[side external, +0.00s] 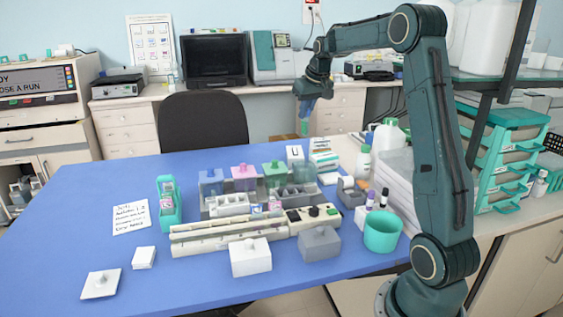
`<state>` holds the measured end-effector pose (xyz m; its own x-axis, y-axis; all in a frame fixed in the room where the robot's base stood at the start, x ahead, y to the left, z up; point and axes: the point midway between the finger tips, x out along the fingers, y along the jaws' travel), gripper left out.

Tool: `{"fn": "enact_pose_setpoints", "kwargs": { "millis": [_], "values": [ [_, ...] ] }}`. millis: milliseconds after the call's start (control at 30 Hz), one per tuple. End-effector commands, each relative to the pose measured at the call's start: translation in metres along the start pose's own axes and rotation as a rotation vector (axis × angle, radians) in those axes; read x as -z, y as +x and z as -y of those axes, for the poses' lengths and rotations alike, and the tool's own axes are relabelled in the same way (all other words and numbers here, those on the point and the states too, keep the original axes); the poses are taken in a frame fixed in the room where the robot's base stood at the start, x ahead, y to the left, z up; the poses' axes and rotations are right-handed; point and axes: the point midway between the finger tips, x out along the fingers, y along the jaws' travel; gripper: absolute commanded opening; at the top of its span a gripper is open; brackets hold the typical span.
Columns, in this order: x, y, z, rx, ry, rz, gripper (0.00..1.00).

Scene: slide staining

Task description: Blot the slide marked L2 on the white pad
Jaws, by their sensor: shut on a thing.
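My gripper (306,106) is high above the back right of the blue table, pointing down. It is shut on a thin slide (303,127) that hangs below the fingers, upright and clear of the table; its mark is too small to read. A small thick white square (144,257), which looks like the white pad, lies at the front left of the table, far from my gripper. A teal rack (168,213) at the left of the table holds one or more slides with pinkish parts; their marks cannot be read.
Blue (211,184), pink (244,179) and green (274,177) staining jars stand mid-table behind a long off-white tray (200,245). White (250,260) and grey (319,245) lidded boxes stand in front. A white lid (100,285) lies front left. A teal beaker (383,232) stands right.

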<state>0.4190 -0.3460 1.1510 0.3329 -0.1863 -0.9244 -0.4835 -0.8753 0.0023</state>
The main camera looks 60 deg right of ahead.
Motion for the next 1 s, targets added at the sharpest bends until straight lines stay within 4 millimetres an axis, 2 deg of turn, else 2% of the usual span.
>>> {"fn": "enact_pose_setpoints", "kwargs": {
  "millis": [33, 200, 533, 1000],
  "values": [
    [-0.001, 0.001, -0.019, -0.015, 0.037, 0.001, 0.00],
    [-0.004, 0.000, -0.062, -0.048, 0.121, 0.001, 0.00],
    [-0.013, -0.003, -0.119, -0.094, 0.234, -0.001, 0.00],
    [-0.049, 0.085, -0.114, -0.089, 0.226, 0.004, 0.00]
  ]
}}
